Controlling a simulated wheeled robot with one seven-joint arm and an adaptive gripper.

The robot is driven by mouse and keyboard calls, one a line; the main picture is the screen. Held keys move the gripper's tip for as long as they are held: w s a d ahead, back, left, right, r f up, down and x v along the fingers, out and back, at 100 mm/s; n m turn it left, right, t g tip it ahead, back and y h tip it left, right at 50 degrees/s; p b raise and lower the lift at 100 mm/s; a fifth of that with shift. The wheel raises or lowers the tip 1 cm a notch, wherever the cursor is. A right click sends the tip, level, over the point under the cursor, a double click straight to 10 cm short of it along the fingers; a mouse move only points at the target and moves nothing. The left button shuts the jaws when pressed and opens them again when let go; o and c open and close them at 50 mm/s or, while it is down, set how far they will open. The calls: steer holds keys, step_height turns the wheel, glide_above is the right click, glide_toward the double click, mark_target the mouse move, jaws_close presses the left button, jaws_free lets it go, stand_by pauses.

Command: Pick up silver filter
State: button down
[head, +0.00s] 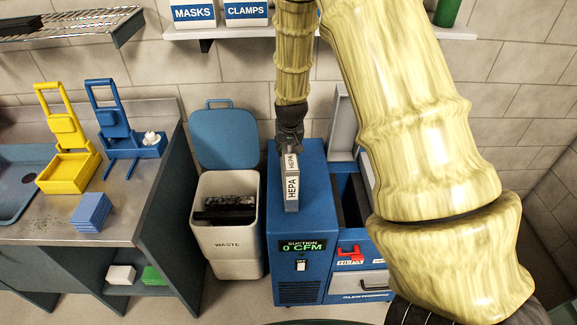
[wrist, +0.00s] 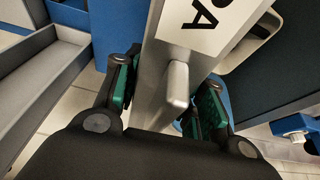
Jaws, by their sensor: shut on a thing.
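The silver filter (head: 292,188) is a slim upright box with a white HEPA label, seen over the blue suction machine (head: 300,232). My gripper (head: 290,148) is above it and shut on its upper end. In the wrist view, the green-padded fingers of my gripper (wrist: 165,100) lie on either side of the silver filter (wrist: 152,75), around its small protruding tab (wrist: 177,85). I cannot tell whether the filter's lower end touches the machine.
An open white waste bin (head: 226,235) with dark items stands left of the machine. A blue open compartment (head: 350,205) with a red latch (head: 350,253) is on the right. A steel counter (head: 130,190) at left holds yellow and blue holders and blue pads.

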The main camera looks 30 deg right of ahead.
steer(key=shift+r, duration=0.1)
steer(key=shift+r+b, duration=1.05)
steer(key=shift+r, duration=0.55)
steer(key=s+a+b, duration=0.1)
steer(key=s+a, duration=0.1)
steer(key=s, duration=0.2)
steer(key=s+a+r+b, duration=0.1)
steer(key=s+a+b, duration=0.1)
steer(key=s, duration=0.3)
steer(key=s+a+b, duration=0.1)
steer(key=s+a, duration=0.3)
steer(key=shift+s+r+b, duration=0.15)
steer(key=shift+r+b, duration=0.15)
steer(key=shift+r, duration=0.05)
steer(key=p, duration=0.5)
glide_toward(290, 176)
steer(key=shift+w+d+r, duration=0.2)
steer(key=shift+w+r, duration=0.25)
steer(key=shift+w, duration=0.05)
